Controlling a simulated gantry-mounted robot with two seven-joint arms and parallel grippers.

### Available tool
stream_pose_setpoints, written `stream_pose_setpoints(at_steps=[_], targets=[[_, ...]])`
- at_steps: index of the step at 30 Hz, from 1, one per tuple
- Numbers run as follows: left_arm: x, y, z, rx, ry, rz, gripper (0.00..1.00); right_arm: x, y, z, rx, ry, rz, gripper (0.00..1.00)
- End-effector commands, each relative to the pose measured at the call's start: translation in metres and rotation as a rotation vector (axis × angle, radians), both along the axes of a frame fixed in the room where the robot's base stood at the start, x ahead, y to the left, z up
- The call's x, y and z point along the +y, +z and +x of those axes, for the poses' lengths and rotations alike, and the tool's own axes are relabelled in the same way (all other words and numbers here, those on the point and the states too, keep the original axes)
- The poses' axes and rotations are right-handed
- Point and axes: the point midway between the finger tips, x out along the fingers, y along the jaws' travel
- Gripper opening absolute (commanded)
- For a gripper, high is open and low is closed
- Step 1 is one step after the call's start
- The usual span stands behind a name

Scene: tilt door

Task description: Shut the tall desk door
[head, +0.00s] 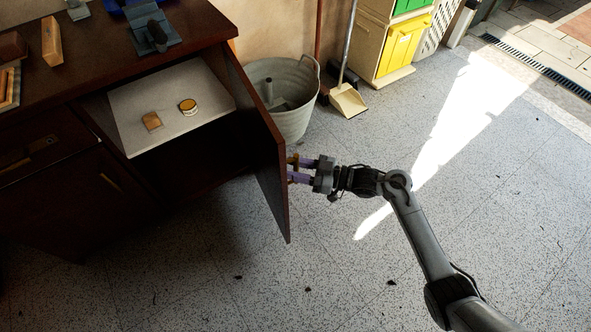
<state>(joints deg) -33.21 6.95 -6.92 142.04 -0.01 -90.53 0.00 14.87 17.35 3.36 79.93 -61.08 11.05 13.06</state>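The tall desk door (262,150) stands open, swung out from the right side of the dark brown desk (130,50). Its edge points toward the front of the scene, and the compartment behind it is exposed. My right gripper (292,170) is at the door's outer face, on its right side, beside the brass-coloured handle (293,159). The fingers look spread around or next to the handle; I cannot tell whether they touch it. My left gripper is not in view.
Inside the compartment, a white shelf (180,82) holds a small wooden block (152,121) and a round tin (188,106). A metal tub (285,92) and a dustpan (348,101) stand behind the door. Several tools lie on the desktop.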

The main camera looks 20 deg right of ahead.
Motion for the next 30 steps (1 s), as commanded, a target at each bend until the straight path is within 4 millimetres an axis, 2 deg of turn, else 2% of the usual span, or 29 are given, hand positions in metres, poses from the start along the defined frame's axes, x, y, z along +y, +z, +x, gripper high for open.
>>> stream_pose_setpoints(at_steps=[9, 15, 17, 26, 30], targets=[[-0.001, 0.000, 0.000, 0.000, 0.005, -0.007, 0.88, 0.001, 0.000, 0.001, 0.001, -0.001, -0.001, 0.37], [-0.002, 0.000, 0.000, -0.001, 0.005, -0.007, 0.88, 0.001, 0.000, 0.001, 0.001, -0.001, -0.001, 0.06], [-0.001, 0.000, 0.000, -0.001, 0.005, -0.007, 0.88, 0.001, 0.000, 0.001, 0.001, -0.001, -0.001, 0.00], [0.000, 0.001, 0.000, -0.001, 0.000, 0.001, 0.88, 0.002, 0.000, 0.000, 0.001, -0.001, -0.002, 0.00], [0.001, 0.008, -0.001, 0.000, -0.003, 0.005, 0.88, 0.013, 0.002, -0.004, 0.003, -0.005, -0.001, 0.00]])
